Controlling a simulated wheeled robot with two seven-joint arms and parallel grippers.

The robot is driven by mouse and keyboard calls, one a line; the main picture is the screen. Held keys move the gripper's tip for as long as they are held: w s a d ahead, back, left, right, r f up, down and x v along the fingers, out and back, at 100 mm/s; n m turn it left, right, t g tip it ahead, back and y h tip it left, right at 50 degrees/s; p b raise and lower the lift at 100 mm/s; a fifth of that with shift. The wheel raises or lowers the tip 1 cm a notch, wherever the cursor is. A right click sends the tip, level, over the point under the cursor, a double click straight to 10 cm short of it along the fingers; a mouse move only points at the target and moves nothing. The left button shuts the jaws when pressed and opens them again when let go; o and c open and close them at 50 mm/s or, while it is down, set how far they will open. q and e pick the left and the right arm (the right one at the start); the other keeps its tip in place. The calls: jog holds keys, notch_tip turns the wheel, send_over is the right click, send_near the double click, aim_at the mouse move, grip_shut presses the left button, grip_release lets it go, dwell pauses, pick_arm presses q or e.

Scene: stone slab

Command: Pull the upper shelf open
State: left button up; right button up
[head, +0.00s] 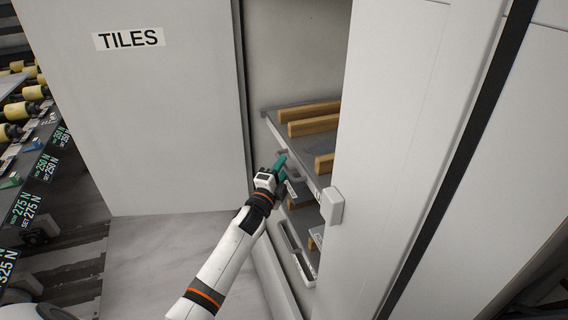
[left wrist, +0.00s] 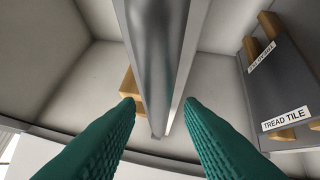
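The upper shelf (head: 284,118) is a grey tray inside the white cabinet, with several wooden bars (head: 308,111) on it. Its far right side is hidden behind the right door. My left gripper (head: 281,166) has green fingers and is at the shelf's front edge, near a grey handle there. In the left wrist view, the two fingers (left wrist: 160,104) are apart, one on each side of a grey metal bar (left wrist: 158,60). I see gaps between the bar and both fingertips. I cannot tell for sure that this bar is the upper shelf's handle. My right gripper is not in view.
The left door (head: 180,120), labelled TILES, stands open. The right door (head: 410,130) with a white handle (head: 333,206) is close to the right of my gripper. A lower shelf with a handle (head: 300,268) lies below. A roller rack (head: 30,140) is at far left.

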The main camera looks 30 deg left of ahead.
pick_arm(q)
jog(key=shift+w+r, duration=0.15)
jog(key=shift+w, duration=0.7)
grip_shut()
jog(key=shift+a, duration=0.1)
jog(key=s+a+p, duration=0.3)
jog(key=s+a, duration=1.7)
jog(key=s, duration=0.3)
jog(key=shift+a, duration=0.2)
